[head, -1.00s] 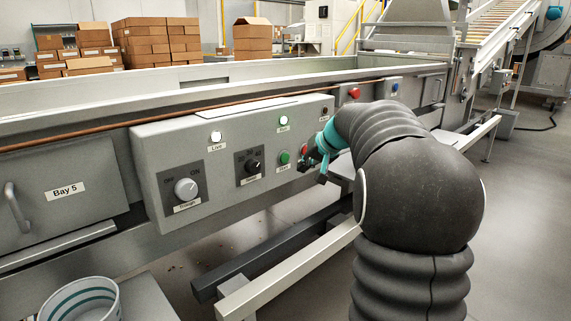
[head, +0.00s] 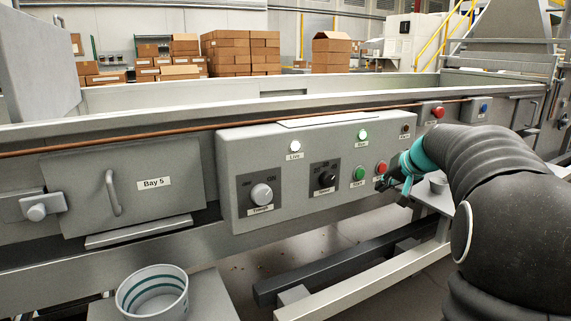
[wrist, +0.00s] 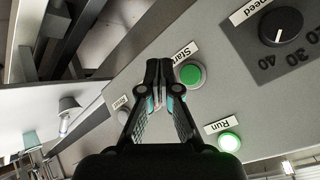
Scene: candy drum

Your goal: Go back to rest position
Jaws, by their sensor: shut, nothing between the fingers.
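My gripper (head: 383,184) is shut and empty. In the head view it is in front of the right part of the grey control box (head: 235,160), just below the red button (head: 381,167). In the wrist view the closed fingertips (wrist: 160,68) are beside the green Start button (wrist: 190,75) and hide the red button. I cannot tell whether they touch the box. The green Run lamp (head: 362,135) and the white Live lamp (head: 295,146) are lit. The box also has a Speed dial (head: 326,179) and a larger knob (head: 261,194) near an ON mark.
The Bay 5 door (head: 120,200) with a handle is left of the box. A striped cup (head: 152,292) stands at the front on a grey surface. A beam (head: 370,280) runs low below the box. Another red button (head: 437,112) is further right. Cartons (head: 240,52) are far behind.

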